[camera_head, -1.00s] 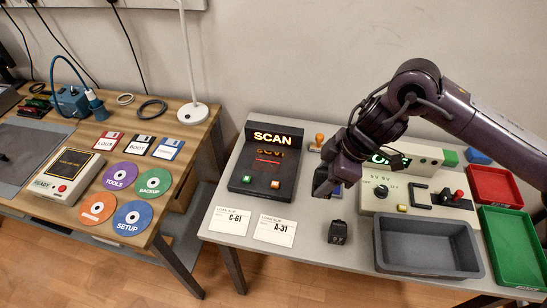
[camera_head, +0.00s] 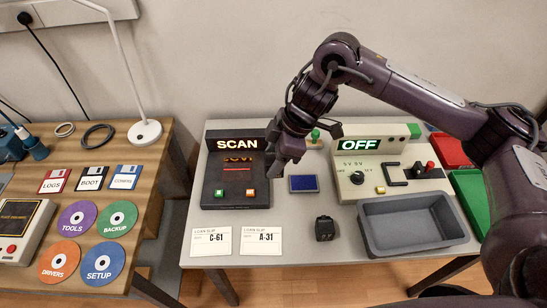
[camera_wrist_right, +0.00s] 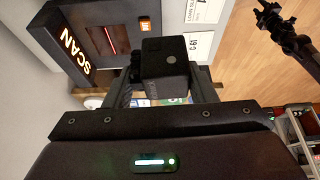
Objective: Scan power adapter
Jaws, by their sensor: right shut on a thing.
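My right gripper (camera_head: 284,155) is at the scanner's right side, pointing down. In the wrist view it is shut on a black boxy block (camera_wrist_right: 165,62), apparently a power adapter, held near the scanner. The head view does not show that block clearly. Another black adapter (camera_head: 325,228) lies on the table. A dark jointed part at the wrist view's top right seems my left gripper (camera_wrist_right: 270,18); its jaws are unclear.
A tester (camera_head: 400,178) with an OFF display stands right of a blue pad (camera_head: 303,183). A grey bin (camera_head: 412,225) is in front. Slips C-61 (camera_head: 211,241) and A-31 (camera_head: 257,241) lie before the scanner. Red (camera_head: 447,150) and green (camera_head: 468,193) trays are at right.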

